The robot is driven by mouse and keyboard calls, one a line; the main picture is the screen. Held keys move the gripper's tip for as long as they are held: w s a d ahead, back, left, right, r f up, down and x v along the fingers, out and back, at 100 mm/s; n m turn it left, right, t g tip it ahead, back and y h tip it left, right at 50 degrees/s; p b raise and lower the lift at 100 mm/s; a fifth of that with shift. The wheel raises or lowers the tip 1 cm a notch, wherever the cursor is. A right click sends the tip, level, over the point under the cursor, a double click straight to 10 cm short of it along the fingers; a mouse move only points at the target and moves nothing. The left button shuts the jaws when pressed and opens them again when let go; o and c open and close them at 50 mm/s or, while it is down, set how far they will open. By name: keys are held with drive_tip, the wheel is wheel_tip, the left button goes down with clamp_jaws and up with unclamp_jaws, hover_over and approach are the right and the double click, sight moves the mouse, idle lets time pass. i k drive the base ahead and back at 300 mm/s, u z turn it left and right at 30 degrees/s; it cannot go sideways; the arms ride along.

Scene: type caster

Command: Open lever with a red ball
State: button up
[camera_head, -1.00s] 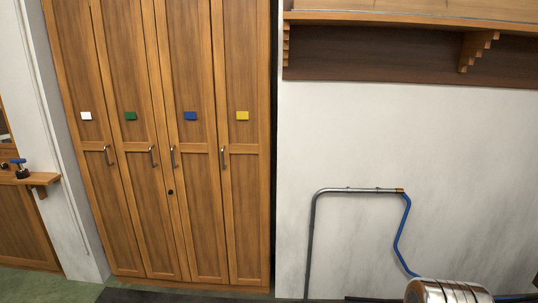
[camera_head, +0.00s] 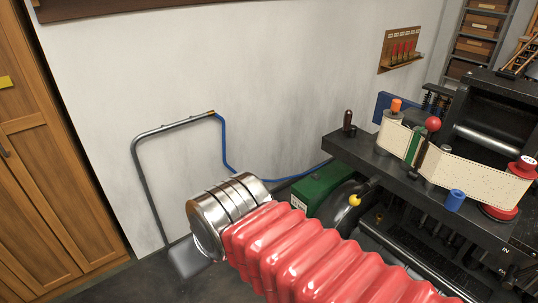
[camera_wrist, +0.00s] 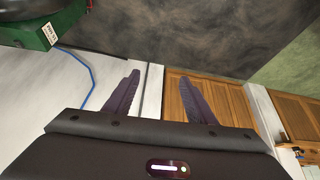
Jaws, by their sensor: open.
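In the head view, a red ball (camera_head: 432,124) stands on top of the black machine (camera_head: 350,148) at the right, beside a strip of perforated paper. The lever under the ball is partly hidden by the paper and nearby parts. In the wrist view, my gripper (camera_wrist: 161,76) has its two dark fingers spread apart with nothing between them. It faces the wooden lockers (camera_wrist: 190,92) and the pale wall, and the red ball is not in that view. My red ribbed arm cover crosses the lower middle of the head view, left of and below the ball.
A green box (camera_head: 318,187) and a blue hose (camera_head: 224,145) lie behind my arm.

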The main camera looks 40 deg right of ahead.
sight(433, 123)
drive_tip(key=z, duration=2.1)
